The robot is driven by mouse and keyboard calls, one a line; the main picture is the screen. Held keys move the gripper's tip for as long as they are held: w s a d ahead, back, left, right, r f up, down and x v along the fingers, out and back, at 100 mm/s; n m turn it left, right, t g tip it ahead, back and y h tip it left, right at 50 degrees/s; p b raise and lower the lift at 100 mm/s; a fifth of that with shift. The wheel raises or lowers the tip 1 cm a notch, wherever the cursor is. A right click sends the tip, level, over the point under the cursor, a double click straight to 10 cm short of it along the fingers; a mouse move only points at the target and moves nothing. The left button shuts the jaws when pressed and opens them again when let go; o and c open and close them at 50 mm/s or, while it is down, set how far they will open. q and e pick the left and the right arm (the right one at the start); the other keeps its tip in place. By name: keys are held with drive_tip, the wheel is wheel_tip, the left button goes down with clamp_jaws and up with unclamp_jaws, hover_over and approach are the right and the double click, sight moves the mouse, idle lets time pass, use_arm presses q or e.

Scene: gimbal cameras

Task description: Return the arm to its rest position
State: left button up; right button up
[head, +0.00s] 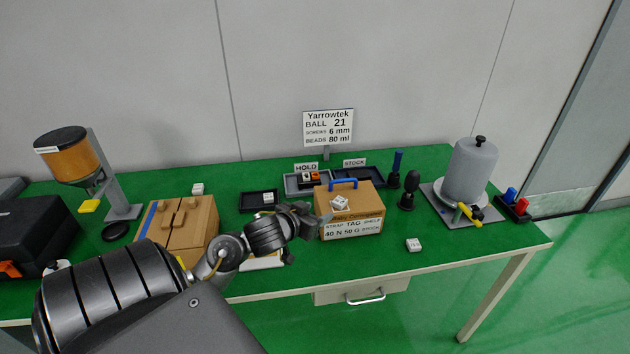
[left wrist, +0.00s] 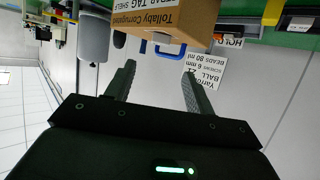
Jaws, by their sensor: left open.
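My left arm comes in from the lower left of the head view and reaches over the green table (head: 450,262). My left gripper (head: 308,218) is beside the left side of the cardboard box (head: 365,208), which has a blue handle and a printed label. In the left wrist view the two fingers of the gripper (left wrist: 160,82) stand apart with nothing between them. The box (left wrist: 165,22) shows upside down beyond the fingertips there. I cannot tell whether the gripper touches the box. My right gripper is not in view.
A hopper dispenser (head: 75,160) and a black case (head: 35,235) are farther left. Dark trays (head: 258,201) lie behind the gripper. A grey tank (head: 470,170) stands right.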

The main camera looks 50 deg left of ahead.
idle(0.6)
use_arm(q)
drive_tip(key=s+d+f+m+g+h, duration=0.1)
drive_tip(key=s+d+f+m+g, duration=0.1)
drive_tip(key=s+d+f+g, duration=0.55)
drive_tip(key=s+d+f+m+g+h, duration=0.25)
drive_tip(key=s+d+f, duration=0.8)
drive_tip(key=s, duration=0.55)
wheel_tip(320, 180, down, 26)
drive_tip(key=s+d+f+g, duration=0.1)
drive_tip(key=s+d, duration=0.1)
drive_tip(key=s+a+f+g+y, duration=0.1)
drive_tip(key=s+a+f, duration=0.2)
drive_tip(key=s+f, duration=1)
drive_tip(key=s, duration=0.2)
drive_tip(key=shift+s+f, duration=0.2)
drive_tip(key=shift+s, duration=0.15)
